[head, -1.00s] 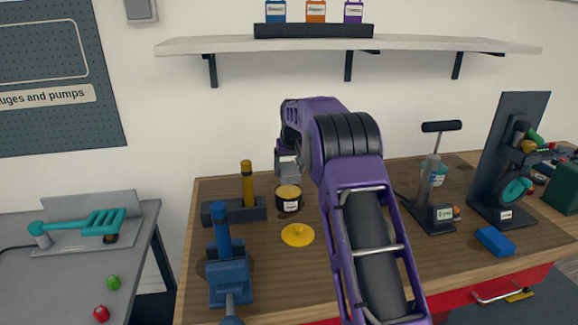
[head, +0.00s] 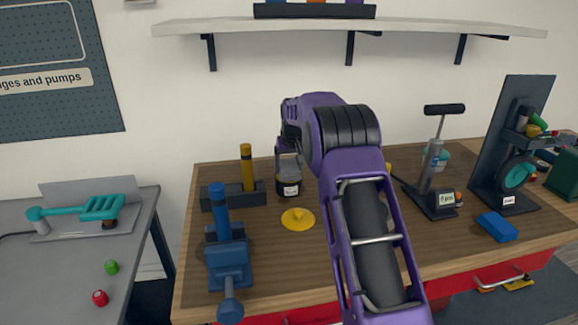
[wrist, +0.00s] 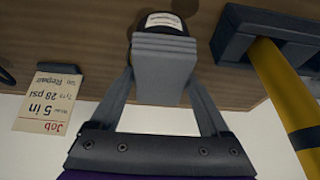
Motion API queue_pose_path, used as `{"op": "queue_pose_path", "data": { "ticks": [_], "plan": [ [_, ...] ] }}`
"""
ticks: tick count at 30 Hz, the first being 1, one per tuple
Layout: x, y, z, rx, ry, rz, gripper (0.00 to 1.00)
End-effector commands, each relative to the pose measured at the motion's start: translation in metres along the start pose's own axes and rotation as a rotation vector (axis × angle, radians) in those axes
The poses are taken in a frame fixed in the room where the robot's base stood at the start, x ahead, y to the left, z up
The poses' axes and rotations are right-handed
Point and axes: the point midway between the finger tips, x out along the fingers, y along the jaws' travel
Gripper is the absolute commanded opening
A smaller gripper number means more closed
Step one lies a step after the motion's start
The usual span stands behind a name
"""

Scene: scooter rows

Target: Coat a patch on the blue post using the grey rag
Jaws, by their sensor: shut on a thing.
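The blue post (head: 219,203) stands upright in a blue vise (head: 230,262) at the front left of the wooden bench. My gripper (head: 289,158) is shut on the grey rag (wrist: 163,65), which looks like a ribbed grey block between the fingers in the wrist view. The rag is right at the mouth of a dark tin (head: 288,189) with a white label, and the tin also shows in the wrist view (wrist: 164,22). The rag's far end and the tin's contents are hidden. A yellow lid (head: 298,219) lies on the bench before the tin.
A yellow post (head: 247,167) stands in a dark block (head: 222,197) left of the tin and shows close in the wrist view (wrist: 290,95). A pump (head: 436,180) and blue block (head: 497,227) are at right. A job card (wrist: 48,100) shows in the wrist view.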

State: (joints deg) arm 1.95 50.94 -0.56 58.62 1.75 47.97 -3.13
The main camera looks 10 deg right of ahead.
Motion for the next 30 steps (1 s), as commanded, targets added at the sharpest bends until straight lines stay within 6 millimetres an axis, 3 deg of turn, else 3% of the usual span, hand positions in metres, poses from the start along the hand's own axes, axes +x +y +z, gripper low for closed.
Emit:
{"op": "queue_pose_path", "data": {
  "ticks": [30],
  "plan": [
    [0.0089, 0.0, 0.0037, 0.0, 0.0, 0.0, 0.36]
  ]
}}
